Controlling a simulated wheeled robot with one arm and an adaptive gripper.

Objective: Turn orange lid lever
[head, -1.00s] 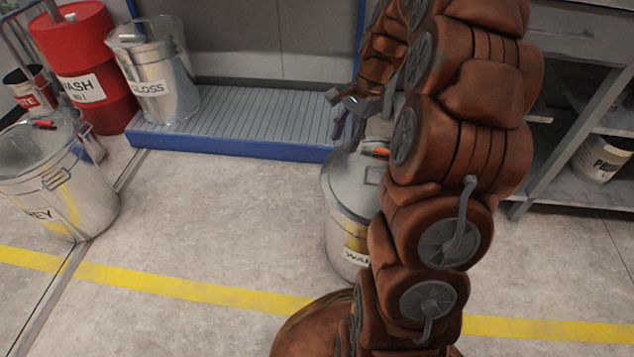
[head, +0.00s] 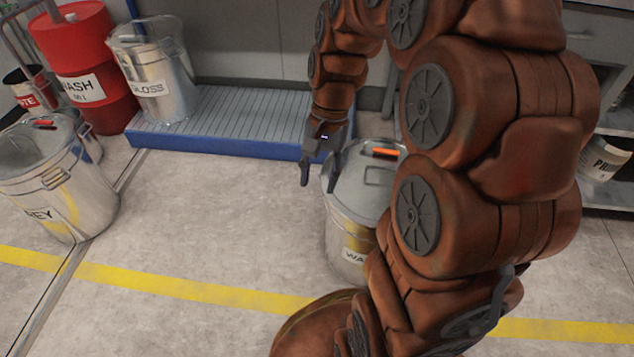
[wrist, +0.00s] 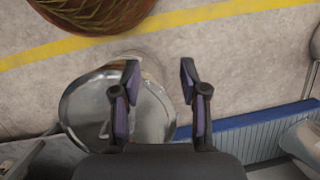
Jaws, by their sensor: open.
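The orange lid lever (head: 385,152) lies on the lid (head: 364,180) of a metal bucket (head: 345,232) labelled with letters starting "WA". My gripper (head: 318,177) points down at the left edge of this bucket, left of the lever. It is open and empty. In the wrist view my gripper (wrist: 158,72) has its fingers spread, one over the bucket (wrist: 150,108) and the other over the floor beside it. The lever is not clear in the wrist view. My arm hides the right side of the bucket. I cannot tell whether a finger touches the rim.
A blue-edged grated platform (head: 230,115) lies behind the bucket. The floor between the buckets is clear.

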